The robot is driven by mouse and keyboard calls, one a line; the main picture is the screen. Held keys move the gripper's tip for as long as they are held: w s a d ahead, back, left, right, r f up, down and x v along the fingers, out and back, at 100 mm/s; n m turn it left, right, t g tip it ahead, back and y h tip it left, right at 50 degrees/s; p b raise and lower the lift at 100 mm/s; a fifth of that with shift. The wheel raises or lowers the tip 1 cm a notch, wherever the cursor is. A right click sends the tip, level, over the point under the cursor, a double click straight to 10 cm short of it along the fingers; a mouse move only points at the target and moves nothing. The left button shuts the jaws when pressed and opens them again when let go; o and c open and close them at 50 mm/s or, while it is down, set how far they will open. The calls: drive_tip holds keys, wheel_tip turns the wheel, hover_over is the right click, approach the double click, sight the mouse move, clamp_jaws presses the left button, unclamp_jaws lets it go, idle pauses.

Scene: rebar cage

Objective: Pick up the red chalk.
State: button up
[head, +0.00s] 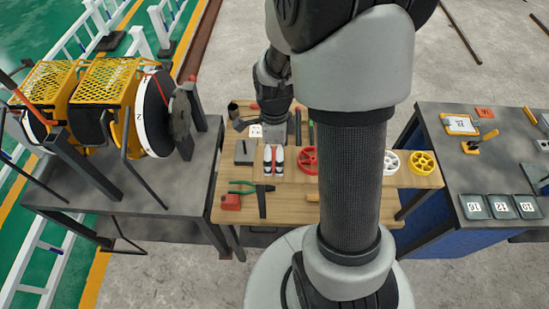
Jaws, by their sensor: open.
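My gripper (270,118) is at the far part of the wooden table, pointing down, with its fingertips small and partly hidden by the wrist. It is open, and I see nothing held in it. I cannot pick out the red chalk for certain. A small red spot (254,106) shows at the far left of the table, close beside my gripper, too small to identify. Several small white, dark and red items (273,160) stand close together on the table, nearer than my gripper. My arm hides part of the table's middle.
The wooden table (290,207) also bears a red spool (308,160), a yellow spool (422,163), green pliers (242,187) and a red block (231,202). A grey bench with yellow-caged machines (106,80) stands left. A dark workbench (450,175) stands right.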

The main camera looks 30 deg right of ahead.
drive_tip(key=shift+f, duration=0.65)
drive_tip(key=shift+s, duration=0.1)
drive_tip(key=shift+c, duration=0.5)
drive_tip(key=c, duration=0.9)
drive_tip(key=shift+r, duration=0.1)
wheel_tip(320, 180, up, 20)
drive_tip(key=p, duration=0.2)
